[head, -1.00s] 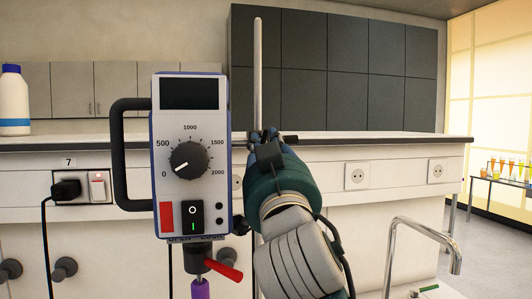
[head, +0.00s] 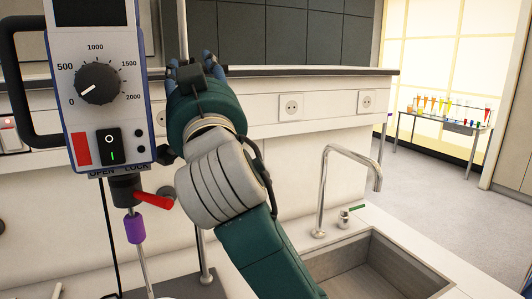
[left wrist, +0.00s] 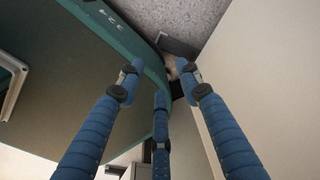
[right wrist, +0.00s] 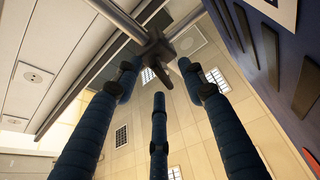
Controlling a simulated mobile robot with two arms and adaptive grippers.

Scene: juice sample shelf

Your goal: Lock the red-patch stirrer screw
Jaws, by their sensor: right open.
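The stirrer with the red patch (head: 82,149) stands at the left in the head view, with a dial and a power switch. Below its OPEN LOCK label (head: 118,172), a red lever (head: 155,198) points right and slightly down, under LOCK. My right gripper (head: 195,72) is right of the stirrer, by the upright rod (head: 183,30). In the right wrist view, its fingers (right wrist: 158,75) are spread and empty, just below a dark clamp with a screw (right wrist: 155,50); contact is unclear. My left gripper (left wrist: 160,78) is spread and empty in the left wrist view, and outside the head view.
A purple piece (head: 135,229) sits on the shaft below the stirrer. A counter ledge (head: 300,71) runs behind my right gripper. A sink (head: 370,268) with a tap (head: 325,180) is at the lower right. A table with coloured samples (head: 445,122) stands far right, with open floor before it.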

